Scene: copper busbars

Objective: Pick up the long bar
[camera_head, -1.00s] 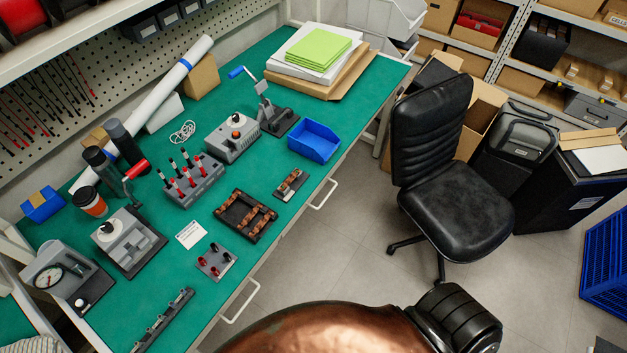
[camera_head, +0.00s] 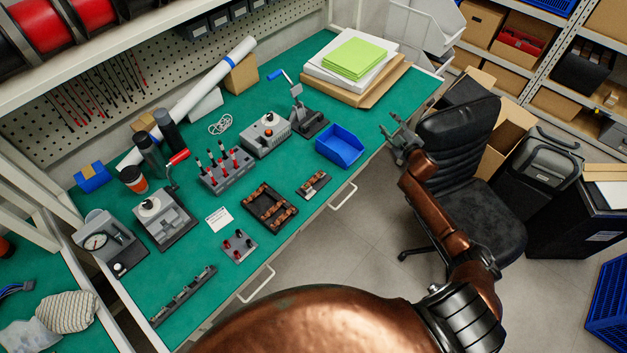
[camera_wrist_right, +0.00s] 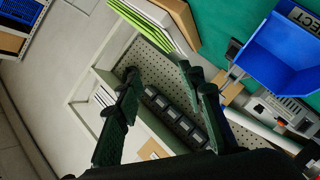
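Several copper bars lie in a dark tray (camera_head: 271,207) on the green bench; which of them is the long bar I cannot tell at this size. A smaller dark holder (camera_head: 313,184) with a copper-coloured piece sits to its right. My right gripper (camera_head: 394,130) is raised near the bench's right edge, in front of the black chair, well away from the tray. In the right wrist view my right gripper (camera_wrist_right: 160,72) has its two fingers apart with nothing between them. My left gripper is not in view.
A blue bin (camera_head: 340,147) stands between the tray and my right gripper. A grey block with red and black pegs (camera_head: 226,172), a lever press (camera_head: 303,115) and a grey rail (camera_head: 184,296) also stand on the bench. The chair (camera_head: 465,165) is beside it.

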